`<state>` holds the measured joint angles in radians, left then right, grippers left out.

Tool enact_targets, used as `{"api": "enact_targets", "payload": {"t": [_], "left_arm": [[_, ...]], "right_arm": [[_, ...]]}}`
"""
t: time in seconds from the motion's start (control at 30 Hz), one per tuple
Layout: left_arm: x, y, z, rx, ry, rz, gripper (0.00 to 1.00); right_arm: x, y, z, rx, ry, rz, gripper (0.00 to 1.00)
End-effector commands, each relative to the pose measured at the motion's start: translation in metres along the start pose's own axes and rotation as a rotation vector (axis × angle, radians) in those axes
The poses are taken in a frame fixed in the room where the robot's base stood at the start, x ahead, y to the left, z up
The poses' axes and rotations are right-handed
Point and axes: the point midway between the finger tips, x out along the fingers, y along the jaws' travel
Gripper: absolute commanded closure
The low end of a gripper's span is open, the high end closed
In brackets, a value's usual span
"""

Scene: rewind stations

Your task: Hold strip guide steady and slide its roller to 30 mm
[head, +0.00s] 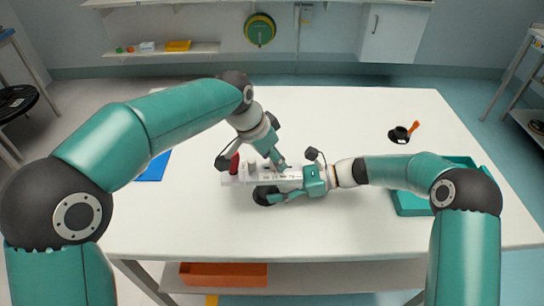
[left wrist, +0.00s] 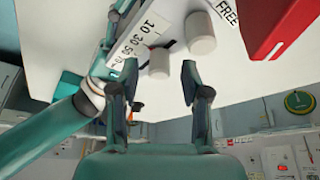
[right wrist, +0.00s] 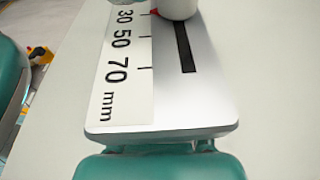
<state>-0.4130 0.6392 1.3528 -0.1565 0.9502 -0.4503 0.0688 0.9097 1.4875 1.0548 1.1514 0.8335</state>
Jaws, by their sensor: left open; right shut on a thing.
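The white strip guide (head: 229,181) lies on the table, its scale marked in mm. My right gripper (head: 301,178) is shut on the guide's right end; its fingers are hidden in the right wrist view. The white roller (left wrist: 160,63) shows at the top of the right wrist view (right wrist: 178,8) by the dark slot, with a red pointer (right wrist: 153,12) near the 30 mark; the exact reading is unclear. My left gripper (head: 281,163) is open above the guide. In the left wrist view the roller appears between its fingertips (left wrist: 160,70); I cannot tell whether they surround it.
A second white cylinder (left wrist: 200,32) and a red block (left wrist: 280,25) stand near the label FREE. A blue sheet (head: 153,167) lies left, a teal tray (head: 412,204) right, and a black holder (head: 399,134) at the back right. The table front is clear.

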Motion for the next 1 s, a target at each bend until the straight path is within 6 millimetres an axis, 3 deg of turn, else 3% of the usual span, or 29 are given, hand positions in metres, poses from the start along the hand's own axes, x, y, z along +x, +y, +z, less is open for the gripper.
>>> {"api": "enact_targets", "payload": {"t": [0.17,0.6,0.8,1.0], "left_arm": [[-0.022,0.000,-0.001,0.000,0.004,-0.002,0.53],[-0.102,-0.001,-0.001,0.000,0.005,-0.001,0.53],[-0.115,0.000,0.000,0.001,0.002,0.001,0.53],[-0.116,0.000,0.000,0.001,0.001,0.001,0.53]], "right_arm": [[0.000,0.000,0.000,0.001,0.000,0.000,0.67],[0.000,0.000,0.000,0.001,0.000,-0.001,0.67],[-0.001,0.000,0.000,0.001,0.000,-0.001,0.67],[-0.001,0.000,0.000,0.001,0.000,-0.001,0.67]]}}
